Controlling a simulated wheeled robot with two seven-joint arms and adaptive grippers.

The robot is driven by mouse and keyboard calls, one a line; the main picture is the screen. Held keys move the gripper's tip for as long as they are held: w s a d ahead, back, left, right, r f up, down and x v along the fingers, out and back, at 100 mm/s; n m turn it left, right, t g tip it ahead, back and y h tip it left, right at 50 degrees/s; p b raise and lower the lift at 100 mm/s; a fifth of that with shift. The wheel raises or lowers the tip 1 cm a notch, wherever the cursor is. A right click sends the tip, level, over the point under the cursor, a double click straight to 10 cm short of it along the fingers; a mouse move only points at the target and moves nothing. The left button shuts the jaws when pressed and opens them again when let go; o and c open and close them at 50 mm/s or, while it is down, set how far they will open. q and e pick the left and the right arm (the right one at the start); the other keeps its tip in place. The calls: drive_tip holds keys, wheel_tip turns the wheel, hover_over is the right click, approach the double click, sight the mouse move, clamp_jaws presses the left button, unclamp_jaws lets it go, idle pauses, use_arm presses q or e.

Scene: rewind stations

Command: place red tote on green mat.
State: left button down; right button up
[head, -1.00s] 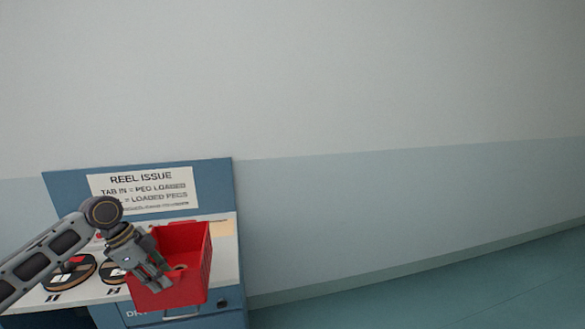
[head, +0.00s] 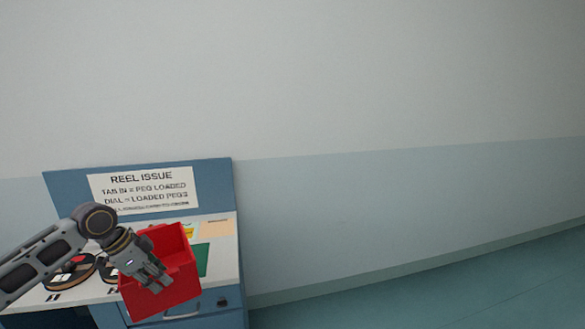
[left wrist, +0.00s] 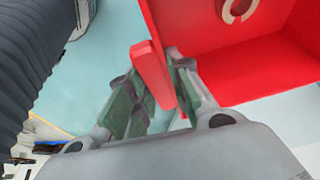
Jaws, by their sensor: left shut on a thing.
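The red tote (head: 172,292) is an open box, held tilted above the front edge of the white counter in the head view. My right gripper is not in view.
The counter (head: 225,262) has a blue back panel with a "REEL ISSUE" sign (head: 145,190). Dark reels (head: 68,273) lie on the left. A tan sheet (head: 216,227) lies behind the mat. Drawers are below the front edge. The floor to the right is clear.

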sight(194, 279)
use_arm(q)
drive_tip(key=w+a+r+n+t+y, duration=0.2)
drive_tip(key=w+a+n+y, duration=0.3)
drive_tip(key=n, duration=0.6)
drive_tip(key=shift+n+h, duration=0.4)
drive_tip(key=shift+h, duration=0.2)
drive_tip(key=d+f, duration=0.1)
drive_tip(key=d, duration=0.3)
drive_tip(key=d+f, duration=0.2)
drive_tip(key=d, duration=0.2)
drive_tip(key=s+d+f, duration=0.1)
drive_tip(key=d+f, duration=0.1)
drive_tip(key=d, duration=0.2)
drive_tip(key=s+d+f, duration=0.4)
drive_tip(key=d+f, duration=0.2)
drive_tip(key=f, duration=0.2)
drive_tip(key=shift+s+d+m, duration=0.2)
drive_tip(key=shift+s+m, duration=0.1)
drive_tip(key=shift+w, duration=0.15)
